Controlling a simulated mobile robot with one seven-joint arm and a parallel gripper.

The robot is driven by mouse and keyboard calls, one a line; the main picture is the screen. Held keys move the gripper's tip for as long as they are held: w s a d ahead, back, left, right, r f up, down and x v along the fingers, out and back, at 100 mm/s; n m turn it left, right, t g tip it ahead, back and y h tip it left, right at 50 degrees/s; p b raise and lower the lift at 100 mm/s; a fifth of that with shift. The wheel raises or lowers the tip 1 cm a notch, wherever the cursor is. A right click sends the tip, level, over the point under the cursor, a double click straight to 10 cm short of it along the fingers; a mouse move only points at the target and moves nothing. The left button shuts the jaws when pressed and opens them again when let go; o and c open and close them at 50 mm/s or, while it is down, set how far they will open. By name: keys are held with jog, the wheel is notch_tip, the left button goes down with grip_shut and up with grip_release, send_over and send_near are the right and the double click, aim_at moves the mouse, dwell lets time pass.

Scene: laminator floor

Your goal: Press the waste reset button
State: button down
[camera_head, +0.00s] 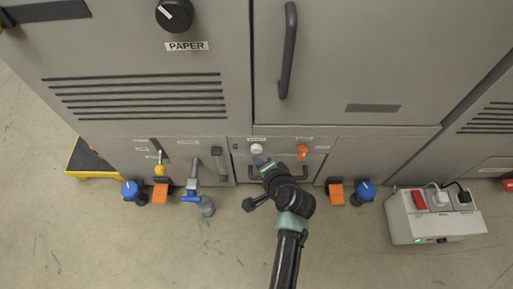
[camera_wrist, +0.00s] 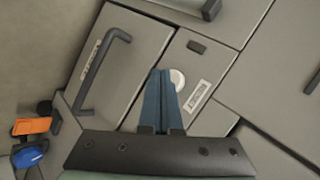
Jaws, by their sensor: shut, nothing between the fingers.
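A round white button (camera_head: 257,148) sits on the grey lower panel of the machine, left of an orange knob. In the wrist view the white button (camera_wrist: 178,79) shows just right of my fingertips, partly hidden by them. A small white label (camera_wrist: 197,95) lies beside it; I cannot read its text, so I cannot tell for sure that this is the waste reset button. My gripper (camera_head: 258,161) is shut and empty, its blue fingers pointing at the panel by the button. In the wrist view my gripper (camera_wrist: 161,75) overlaps the button's edge; I cannot tell whether they touch.
The orange knob (camera_head: 303,151) is right of the button. A black drawer handle (camera_wrist: 101,72) is close to my fingers. Blue-knobbed valves (camera_head: 365,189) and orange pedals (camera_head: 336,194) stand low at the machine's front. A grey switch box (camera_head: 430,225) is at right. The near floor is open.

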jog(key=s+p, duration=0.2)
jog(key=s, duration=0.3)
jog(key=shift+p, duration=0.3)
dwell(0.9)
